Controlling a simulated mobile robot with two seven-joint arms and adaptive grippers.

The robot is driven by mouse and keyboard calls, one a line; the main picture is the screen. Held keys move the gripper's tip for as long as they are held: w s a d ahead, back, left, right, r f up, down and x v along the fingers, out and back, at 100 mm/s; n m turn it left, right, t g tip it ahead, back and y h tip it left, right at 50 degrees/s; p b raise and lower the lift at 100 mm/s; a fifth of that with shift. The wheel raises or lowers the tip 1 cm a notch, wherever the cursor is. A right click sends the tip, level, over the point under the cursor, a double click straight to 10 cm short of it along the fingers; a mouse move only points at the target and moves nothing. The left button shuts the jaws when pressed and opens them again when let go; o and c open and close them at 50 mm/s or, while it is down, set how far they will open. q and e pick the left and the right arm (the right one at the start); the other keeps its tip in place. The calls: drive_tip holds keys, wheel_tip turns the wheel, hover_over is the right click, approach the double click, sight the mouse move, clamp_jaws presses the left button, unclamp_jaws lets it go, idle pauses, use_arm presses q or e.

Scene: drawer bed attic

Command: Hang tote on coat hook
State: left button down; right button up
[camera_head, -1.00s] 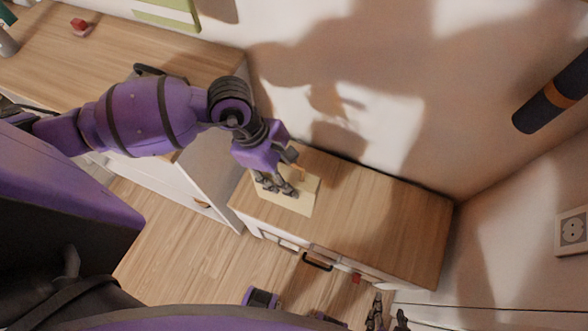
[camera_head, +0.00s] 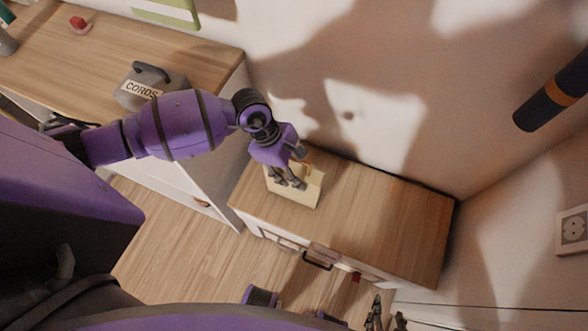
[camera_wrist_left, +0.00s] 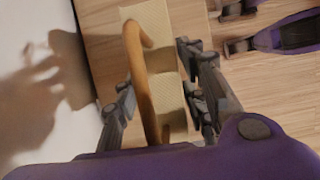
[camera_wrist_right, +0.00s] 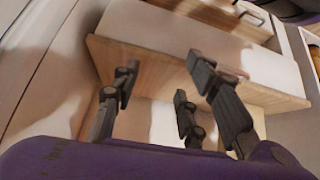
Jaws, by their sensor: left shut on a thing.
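The cream tote (camera_head: 310,188) is at my left gripper (camera_head: 290,183), above the left end of the low wooden cabinet top. I cannot tell if its base touches the top. In the left wrist view the cream tote (camera_wrist_left: 165,95) shows between and beyond the fingers, with a curved tan handle (camera_wrist_left: 143,65) between them. My left gripper is shut on the tote. My right gripper (camera_head: 385,318) is at the bottom edge of the head view. Its fingers stand apart and empty in the right wrist view (camera_wrist_right: 165,75). I cannot make out the coat hook clearly.
The low cabinet (camera_head: 385,215) has a bare top to the right of the tote. A longer wooden counter (camera_head: 100,45) carries a grey box marked CORDS (camera_head: 152,84). A dark tube with an orange band (camera_head: 555,92) is at right. The wall has a small dark mark (camera_head: 347,115).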

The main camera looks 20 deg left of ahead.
use_arm(q)
drive_tip(key=shift+f, duration=0.15)
drive_tip(key=c, duration=1.1)
unclamp_jaws()
drive_tip(key=p+v, duration=0.3)
drive_tip(key=v, duration=0.4)
drive_tip(key=shift+w+a+f, duration=0.1)
drive_tip(key=shift+a+f, duration=0.05)
drive_tip(key=shift+a, duration=0.05)
drive_tip(key=shift+a+r+p, duration=0.2)
drive_tip(key=shift+r+p, duration=0.1)
drive_tip(key=shift+r, duration=0.15)
use_arm(e)
drive_tip(key=r, duration=0.1)
drive_tip(key=w+r, duration=0.1)
drive_tip(key=r, duration=0.1)
drive_tip(key=shift+r, duration=0.2)
